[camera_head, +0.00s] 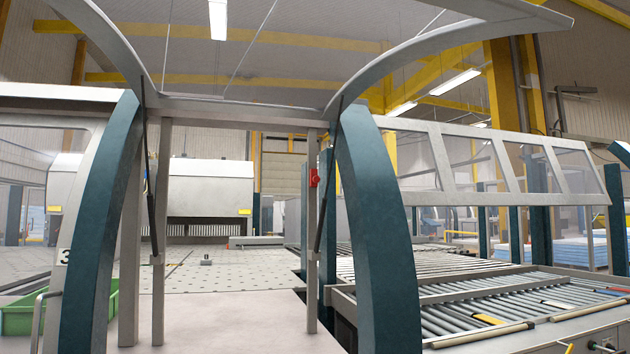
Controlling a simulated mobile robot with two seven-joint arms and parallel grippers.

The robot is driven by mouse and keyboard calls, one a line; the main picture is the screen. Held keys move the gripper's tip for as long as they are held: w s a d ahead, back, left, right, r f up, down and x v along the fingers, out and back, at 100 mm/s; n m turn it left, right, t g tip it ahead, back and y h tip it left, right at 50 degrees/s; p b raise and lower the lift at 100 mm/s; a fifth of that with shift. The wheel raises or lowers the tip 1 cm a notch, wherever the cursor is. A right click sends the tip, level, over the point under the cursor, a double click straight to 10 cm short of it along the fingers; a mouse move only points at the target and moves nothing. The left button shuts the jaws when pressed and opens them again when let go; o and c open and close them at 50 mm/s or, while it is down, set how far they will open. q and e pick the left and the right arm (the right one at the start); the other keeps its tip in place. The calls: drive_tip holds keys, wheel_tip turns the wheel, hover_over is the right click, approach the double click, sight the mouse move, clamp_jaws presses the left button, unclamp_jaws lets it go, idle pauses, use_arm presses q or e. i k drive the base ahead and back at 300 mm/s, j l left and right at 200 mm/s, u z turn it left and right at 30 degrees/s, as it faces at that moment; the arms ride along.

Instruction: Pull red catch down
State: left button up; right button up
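A small red catch (314,178) is on the upright grey post right of centre, inside the arched frame of the machine. It is small in view, and its exact shape and position are hard to make out. Neither of my grippers can be made out in the head view, and nothing is seen touching the catch.
Two curved teal posts (378,230) and (100,235) flank the opening, with a raised cover frame above. A pale table (235,325) lies between them. A roller conveyor (500,300) is at right. A green bin (20,312) sits at lower left.

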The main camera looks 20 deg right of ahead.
sight(314, 178)
drive_tip(key=i+l+u, duration=0.2)
drive_tip(key=l, duration=0.6)
drive_tip(key=i+l+u, duration=0.2)
drive_tip(key=l, duration=0.65)
drive_tip(key=l+u, duration=0.2)
drive_tip(key=l, duration=0.65)
